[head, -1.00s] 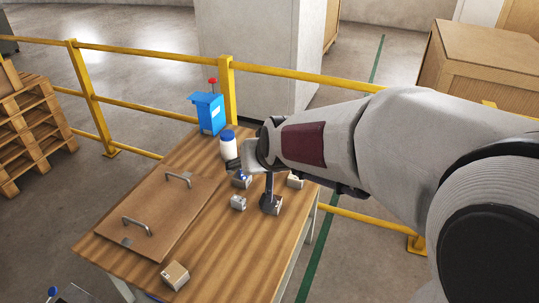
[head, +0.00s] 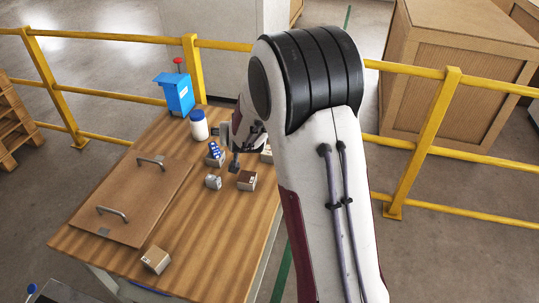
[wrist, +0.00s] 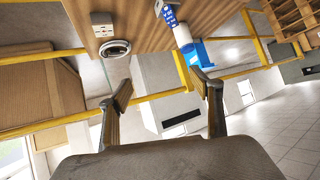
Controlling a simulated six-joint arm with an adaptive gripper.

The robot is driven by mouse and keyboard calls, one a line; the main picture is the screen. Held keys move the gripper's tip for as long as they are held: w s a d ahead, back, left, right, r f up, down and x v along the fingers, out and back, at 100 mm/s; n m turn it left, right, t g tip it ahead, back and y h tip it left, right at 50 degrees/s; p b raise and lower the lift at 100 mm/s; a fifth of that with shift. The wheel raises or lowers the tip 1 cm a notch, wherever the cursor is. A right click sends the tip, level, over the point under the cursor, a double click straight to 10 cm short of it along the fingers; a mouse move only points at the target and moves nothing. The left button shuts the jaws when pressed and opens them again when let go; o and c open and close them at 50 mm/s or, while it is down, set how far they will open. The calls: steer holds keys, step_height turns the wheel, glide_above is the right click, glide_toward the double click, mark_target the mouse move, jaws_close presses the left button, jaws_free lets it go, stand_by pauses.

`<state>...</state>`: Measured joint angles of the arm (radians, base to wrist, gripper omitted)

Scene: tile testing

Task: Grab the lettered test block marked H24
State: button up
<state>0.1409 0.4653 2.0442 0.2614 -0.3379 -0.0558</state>
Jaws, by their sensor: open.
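My gripper (wrist: 163,88) is open and empty in the wrist view, its two dark fingers apart with the floor and wall behind them. In the head view my gripper (head: 235,162) is low over the table, close to several small blocks and partly behind my arm. A brown-topped block (head: 247,180) sits just in front of it and a grey block (head: 213,182) lies to the left. Another block (head: 266,153) is partly hidden by my arm. A cardboard-coloured block (head: 155,260) is at the table's near edge. I cannot read H24 on any block.
A blue and white item (head: 215,153) and a white bottle with a blue cap (head: 199,127) stand nearby. A blue box with a red knob (head: 176,93) is at the back. A board with two handles (head: 128,200) covers the left. Yellow rails (head: 110,95) run behind.

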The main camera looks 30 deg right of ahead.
steer(key=w+d+f+m+h, duration=0.15)
steer(key=w+d+f, duration=0.25)
steer(key=d+f, duration=0.5)
steer(key=t+h, duration=0.1)
steer(key=h, duration=0.3)
glide_toward(269, 153)
steer(key=shift+w+d+f+m, duration=0.3)
steer(key=shift+w+d+m, duration=0.2)
steer(key=shift+d, duration=0.1)
steer(key=shift+w, duration=0.1)
steer(key=shift+x, duration=1.25)
steer(key=shift+x, duration=2.6)
steer(key=shift+w+a, duration=0.1)
steer(key=shift+a, duration=0.05)
steer(key=shift+r, duration=0.1)
steer(key=c, duration=1.6)
